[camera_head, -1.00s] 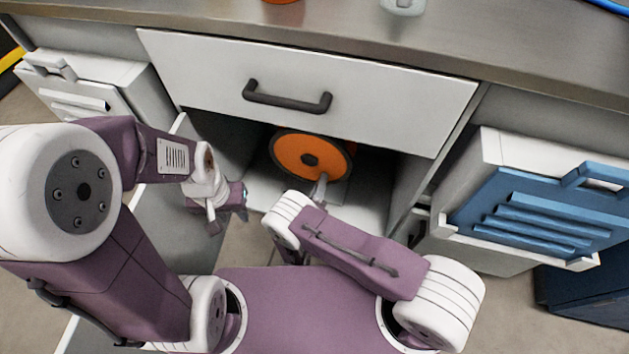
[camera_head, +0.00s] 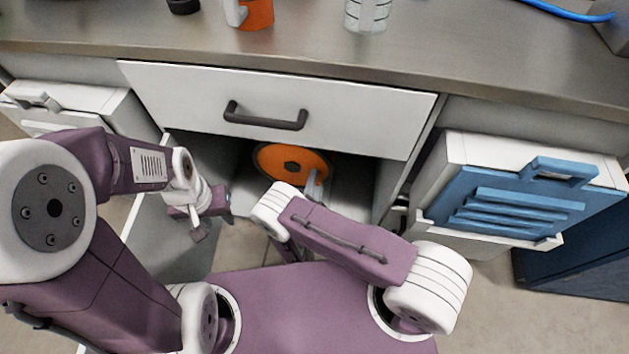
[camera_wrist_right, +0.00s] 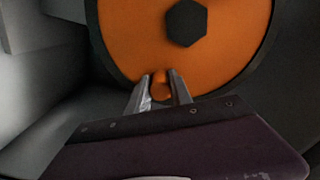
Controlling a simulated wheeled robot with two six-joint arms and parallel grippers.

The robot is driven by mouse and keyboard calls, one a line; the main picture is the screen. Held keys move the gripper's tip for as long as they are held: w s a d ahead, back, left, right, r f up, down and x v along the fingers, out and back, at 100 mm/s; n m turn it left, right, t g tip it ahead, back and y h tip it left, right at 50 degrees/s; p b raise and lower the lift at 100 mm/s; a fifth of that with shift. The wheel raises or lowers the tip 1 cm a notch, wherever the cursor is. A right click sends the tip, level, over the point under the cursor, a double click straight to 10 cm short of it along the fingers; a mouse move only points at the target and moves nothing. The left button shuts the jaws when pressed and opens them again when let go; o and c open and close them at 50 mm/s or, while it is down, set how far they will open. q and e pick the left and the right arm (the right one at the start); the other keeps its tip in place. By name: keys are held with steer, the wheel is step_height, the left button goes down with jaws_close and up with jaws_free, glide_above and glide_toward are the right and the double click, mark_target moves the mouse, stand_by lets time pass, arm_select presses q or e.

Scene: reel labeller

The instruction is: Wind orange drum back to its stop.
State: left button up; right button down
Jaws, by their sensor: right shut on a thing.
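The orange drum (camera_head: 276,158) stands inside the open cupboard under the worktop, its round face towards me with a dark hexagonal hub. In the right wrist view the drum (camera_wrist_right: 130,40) fills the upper middle. My right gripper (camera_wrist_right: 161,80) is at the lower edge of its face, the two fingers closed around a small orange knob (camera_wrist_right: 161,88). In the head view my right gripper (camera_head: 314,182) is partly hidden by its own wrist. My left gripper (camera_head: 196,232) hangs left of the cupboard opening, away from the drum; its finger opening is too small to judge.
A closed drawer with a dark handle (camera_head: 265,117) is above the opening. The grey worktop (camera_head: 300,52) holds an orange mug (camera_head: 258,14) and a clear glass (camera_head: 368,14). A blue-fronted bin (camera_head: 520,205) stands right; an open cupboard door (camera_head: 165,240) is at left.

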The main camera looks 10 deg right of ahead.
arm_select(q)
steer(key=shift+r, duration=0.35)
arm_select(e)
steer(key=shift+r+n, duration=0.45)
steer(key=shift+n, duration=0.15)
steer(key=c, duration=1.1)
jaws_free()
steer(key=shift+r, duration=0.1)
steer(key=shift+c, duration=0.2)
steer(key=shift+s, duration=0.1)
